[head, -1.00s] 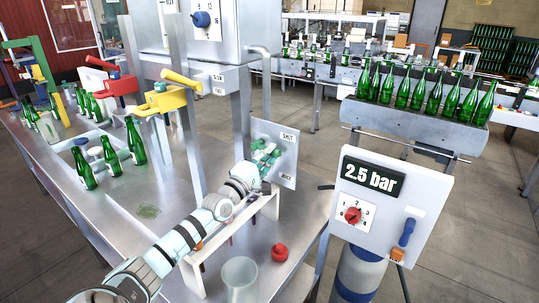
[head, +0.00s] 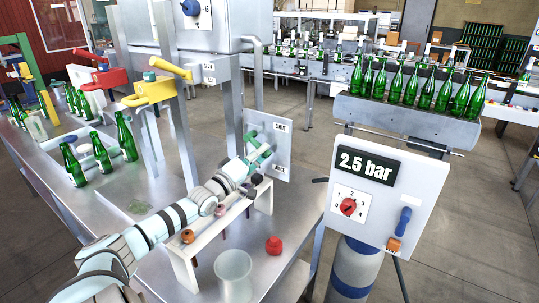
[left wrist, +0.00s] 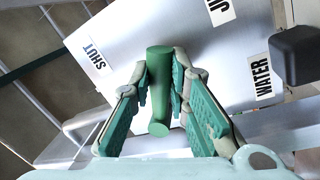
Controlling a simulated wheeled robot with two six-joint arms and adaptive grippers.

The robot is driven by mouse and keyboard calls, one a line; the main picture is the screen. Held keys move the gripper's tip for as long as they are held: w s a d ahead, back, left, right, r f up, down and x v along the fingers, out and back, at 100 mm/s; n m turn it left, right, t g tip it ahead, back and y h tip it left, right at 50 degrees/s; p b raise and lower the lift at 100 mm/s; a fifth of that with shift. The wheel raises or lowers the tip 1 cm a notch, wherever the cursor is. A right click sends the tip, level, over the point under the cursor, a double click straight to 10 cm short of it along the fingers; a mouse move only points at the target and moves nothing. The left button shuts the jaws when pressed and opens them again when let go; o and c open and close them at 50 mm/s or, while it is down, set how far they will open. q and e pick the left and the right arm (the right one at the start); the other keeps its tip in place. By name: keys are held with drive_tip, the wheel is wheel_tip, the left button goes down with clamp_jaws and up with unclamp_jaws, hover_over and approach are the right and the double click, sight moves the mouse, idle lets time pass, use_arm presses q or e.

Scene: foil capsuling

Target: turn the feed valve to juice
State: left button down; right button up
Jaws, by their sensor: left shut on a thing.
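The feed valve's pale plate (head: 284,148) stands upright at the table's far right edge. In the left wrist view the plate (left wrist: 140,38) carries the labels SHUT at left, JUICE at top and WATER at right. The valve's green handle (left wrist: 160,88) sits between the two fingers of my left gripper (left wrist: 161,92), which is shut on it. In the head view my left gripper (head: 257,157) is at the plate's front, hiding part of the handle and plate. Which label the handle points at I cannot tell. My right gripper is not in view.
A low white rack (head: 184,257) with small knobbed tools stands under my left arm. A red knob-like item (head: 274,245) and a clear cup (head: 233,274) are in front. The 2.5 bar gauge panel (head: 383,202) stands to the right. Green bottles (head: 127,138) stand at left.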

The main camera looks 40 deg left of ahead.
use_arm(q)
drive_tip(key=m+b, duration=0.1)
drive_tip(key=f+m+b, duration=0.1)
drive_tip(key=shift+a+f+m+h, duration=0.2)
drive_tip(key=shift+a+m+h, duration=0.1)
drive_tip(key=shift+s+a+f+m+b, duration=0.1)
drive_tip(key=shift+a+m+b, duration=0.15)
drive_tip(key=shift+m+b, duration=0.45)
drive_tip(key=c, duration=1.5)
unclamp_jaws()
drive_tip(key=shift+c, duration=0.2)
